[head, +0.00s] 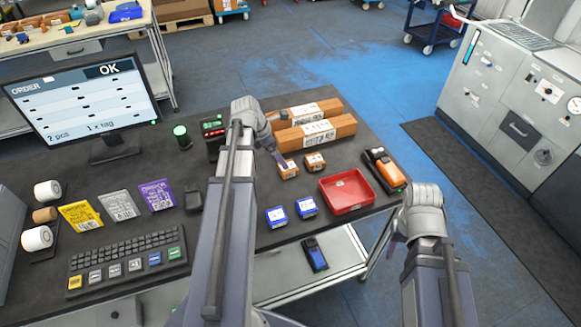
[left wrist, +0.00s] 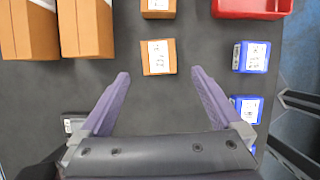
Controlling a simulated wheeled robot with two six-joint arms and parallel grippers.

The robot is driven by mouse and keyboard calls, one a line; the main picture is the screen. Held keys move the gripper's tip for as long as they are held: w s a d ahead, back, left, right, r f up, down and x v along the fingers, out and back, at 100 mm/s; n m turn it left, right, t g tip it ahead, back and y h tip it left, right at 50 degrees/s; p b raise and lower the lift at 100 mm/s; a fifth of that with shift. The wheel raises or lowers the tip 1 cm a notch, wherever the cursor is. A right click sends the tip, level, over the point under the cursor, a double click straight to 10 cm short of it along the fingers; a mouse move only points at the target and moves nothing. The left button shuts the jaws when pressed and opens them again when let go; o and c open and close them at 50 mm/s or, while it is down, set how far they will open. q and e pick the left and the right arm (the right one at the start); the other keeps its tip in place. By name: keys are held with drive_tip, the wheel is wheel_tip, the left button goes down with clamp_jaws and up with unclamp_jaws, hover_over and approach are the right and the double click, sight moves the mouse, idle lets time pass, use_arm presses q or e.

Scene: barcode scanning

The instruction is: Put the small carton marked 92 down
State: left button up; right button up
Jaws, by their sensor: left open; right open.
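Two small brown cartons with white labels stand on the dark table. The nearer one (head: 288,169) is right by my left gripper (head: 284,153), and the other carton (head: 314,162) is beside it. The print is too small to tell which is marked 92. In the left wrist view, my left gripper (left wrist: 158,78) is open and empty. The nearer carton (left wrist: 158,57) sits just beyond its fingertips, apart from them, and the other carton (left wrist: 158,8) is farther up. My right arm stands at the right; its fingers do not show.
Two long brown boxes (head: 329,131) lie behind the cartons. A red tray (head: 347,191), two blue cartons (head: 277,216) and an orange-black device (head: 384,169) are to the right and front. A monitor (head: 85,95) reading OK and a keyboard (head: 127,260) are at left.

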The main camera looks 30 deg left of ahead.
use_arm(q)
drive_tip(key=shift+b+x, duration=3.4)
drive_tip(key=shift+x, duration=0.5)
drive_tip(key=shift+w+r, duration=0.1)
drive_tip(key=shift+c, duration=0.2)
clamp_jaws()
wheel_tip(320, 180, up, 10)
drive_tip(key=p, duration=1)
